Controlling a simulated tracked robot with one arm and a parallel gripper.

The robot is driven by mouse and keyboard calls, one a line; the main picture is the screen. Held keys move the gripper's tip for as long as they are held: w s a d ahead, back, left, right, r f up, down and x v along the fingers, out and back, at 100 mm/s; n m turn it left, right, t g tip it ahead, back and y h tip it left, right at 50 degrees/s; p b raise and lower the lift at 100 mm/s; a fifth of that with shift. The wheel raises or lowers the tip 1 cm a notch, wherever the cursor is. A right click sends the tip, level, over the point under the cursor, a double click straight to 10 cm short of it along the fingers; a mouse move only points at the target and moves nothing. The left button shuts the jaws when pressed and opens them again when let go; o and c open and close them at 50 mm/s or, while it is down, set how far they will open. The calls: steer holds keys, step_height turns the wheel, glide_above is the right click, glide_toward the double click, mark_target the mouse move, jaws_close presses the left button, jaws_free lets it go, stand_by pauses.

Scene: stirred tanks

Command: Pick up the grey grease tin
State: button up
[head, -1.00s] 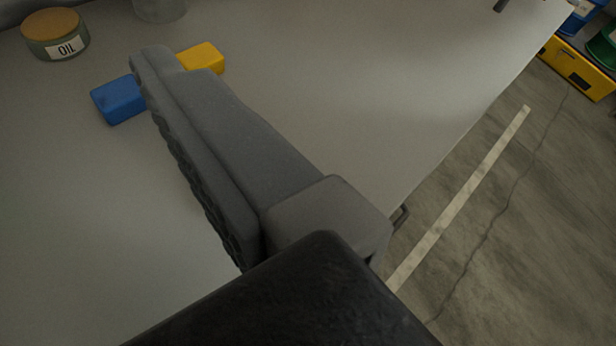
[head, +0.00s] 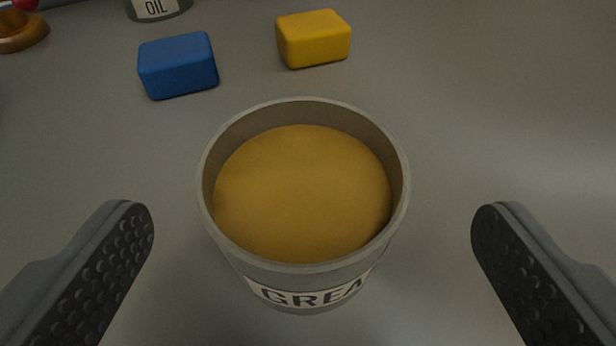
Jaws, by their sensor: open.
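The grey grease tin (head: 310,268) stands upright on the grey tabletop in the middle of the head view. Its top is open, with yellow-brown grease inside, and a label reading "GREA" shows on its near side. My gripper (head: 312,225) is open, with one dark studded finger on the left of the tin and one on the right. Both fingers are apart from the tin, with a clear gap on each side.
A blue block (head: 178,66) and a yellow block (head: 314,38) lie just behind the tin. An oil tin (head: 157,8) is at the top edge, partly cut off. An orange-brown round base with a red part (head: 22,32) is at the far upper left. The tabletop at right is clear.

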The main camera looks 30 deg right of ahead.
mark_target(304, 141)
steer(key=shift+b+x, duration=0.9)
steer(key=shift+x, duration=2.65)
steer(key=shift+w+f, duration=0.15)
steer(key=shift+f, duration=0.05)
steer(key=c, duration=1.1)
